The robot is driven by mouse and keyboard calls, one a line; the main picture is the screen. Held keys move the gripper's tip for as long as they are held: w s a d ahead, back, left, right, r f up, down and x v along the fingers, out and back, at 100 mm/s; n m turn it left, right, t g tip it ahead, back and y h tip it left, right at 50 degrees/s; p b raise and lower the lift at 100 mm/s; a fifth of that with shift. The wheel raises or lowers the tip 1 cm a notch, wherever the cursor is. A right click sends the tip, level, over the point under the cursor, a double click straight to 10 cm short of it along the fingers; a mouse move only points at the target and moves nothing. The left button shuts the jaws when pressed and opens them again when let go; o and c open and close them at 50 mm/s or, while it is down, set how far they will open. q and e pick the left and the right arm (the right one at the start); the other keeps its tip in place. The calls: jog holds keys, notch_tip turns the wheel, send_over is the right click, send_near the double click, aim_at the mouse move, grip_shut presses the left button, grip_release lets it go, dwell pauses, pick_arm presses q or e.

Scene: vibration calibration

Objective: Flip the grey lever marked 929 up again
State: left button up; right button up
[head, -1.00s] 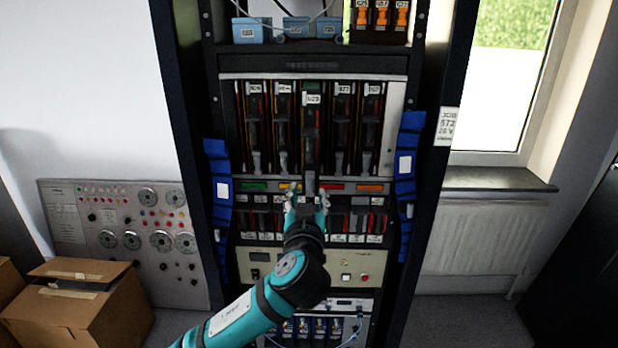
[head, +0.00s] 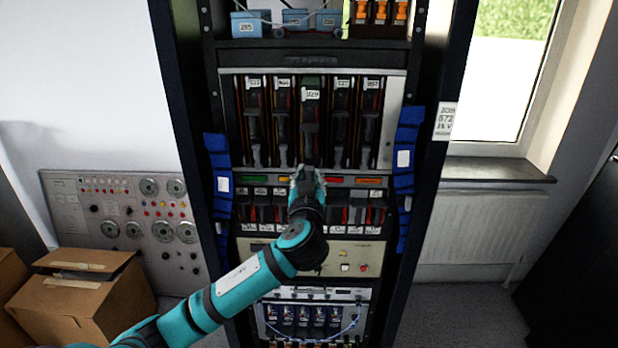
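The lever marked 929 (head: 310,125) is the middle one in a row of similar grey levers in the rack's upper panel. Its white label shows near its top, and it looks larger and further forward than its neighbours. Its lower end is close to my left gripper (head: 307,172), which points up at it from below. The gripper's two pale fingertips are apart, one on each side of the lever's lower end. I cannot tell whether they touch it. My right gripper is not in view.
The black rack (head: 178,110) has blue straps (head: 407,165) on both sides. Colored tags and a lower row of small levers (head: 265,212) lie below. A control panel (head: 120,215) and cardboard boxes (head: 80,290) stand left. A radiator (head: 475,235) is at right.

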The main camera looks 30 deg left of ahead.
pick_arm(q)
grip_shut()
jog(key=p, duration=0.2)
jog(key=r+g+p, duration=0.1)
jog(key=p, duration=0.1)
jog(key=shift+w+a+r+h, duration=0.1)
jog(key=shift+w+a+h, duration=0.05)
jog(key=shift+w+h, duration=0.15)
jog(key=shift+w+a+g+p, duration=0.1)
jog(key=shift+g+p, duration=0.25)
jog(key=shift+g, duration=0.15)
jog(key=shift+f, duration=0.25)
jog(key=o, duration=0.7)
grip_release()
jog(key=shift+o, duration=0.2)
